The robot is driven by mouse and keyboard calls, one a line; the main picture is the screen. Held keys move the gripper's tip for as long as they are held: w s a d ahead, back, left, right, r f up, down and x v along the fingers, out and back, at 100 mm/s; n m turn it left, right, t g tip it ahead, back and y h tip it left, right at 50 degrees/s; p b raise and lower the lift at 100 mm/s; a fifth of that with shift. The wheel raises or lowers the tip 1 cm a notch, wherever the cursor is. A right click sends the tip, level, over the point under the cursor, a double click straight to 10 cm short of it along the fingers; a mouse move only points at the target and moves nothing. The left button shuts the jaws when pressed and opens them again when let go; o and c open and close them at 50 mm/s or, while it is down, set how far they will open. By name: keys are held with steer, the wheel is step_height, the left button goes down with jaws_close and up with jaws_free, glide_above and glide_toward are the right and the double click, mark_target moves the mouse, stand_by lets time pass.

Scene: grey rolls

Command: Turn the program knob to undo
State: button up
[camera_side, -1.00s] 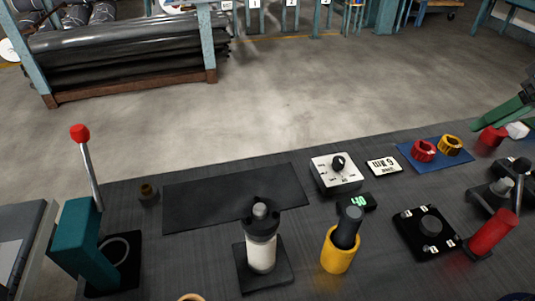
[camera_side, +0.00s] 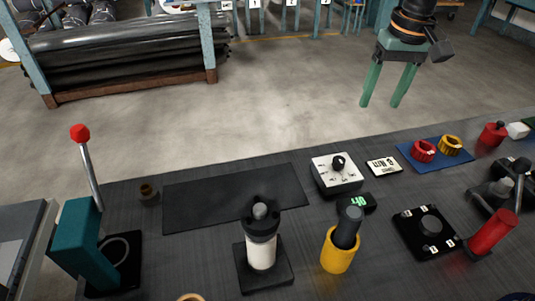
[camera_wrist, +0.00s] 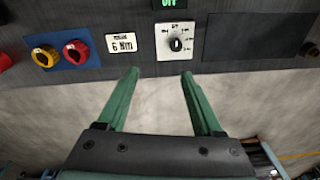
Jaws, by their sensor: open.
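A white dial box (camera_side: 336,176) with a black pointer knob (camera_side: 338,162) stands on the dark bench, near its far edge. Small labels ring the knob, too small to read surely. In the wrist view the box (camera_wrist: 162,52) and its knob (camera_wrist: 176,44) lie just beyond my fingertips, and the knob's pointer mark stands roughly upright. My gripper (camera_side: 380,104) has two green fingers, spread and empty, beyond the bench's far edge and right of the box in the side view. The gripper also shows in the wrist view (camera_wrist: 160,72).
A small display (camera_side: 357,202) with green characters sits in front of the box. A white "6 Nm" card (camera_side: 383,167) and a blue mat (camera_side: 416,165) with red and yellow rings lie right. A yellow holder (camera_side: 338,252) with a dark tool stands nearer. A dark mat (camera_side: 235,200) lies left.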

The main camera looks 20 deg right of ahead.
steer(key=g, duration=0.1)
glide_above(339, 159)
step_height(339, 159, down, 4)
step_height(339, 159, down, 13)
steer(key=shift+f, duration=0.1)
stand_by(0.3)
jaws_close()
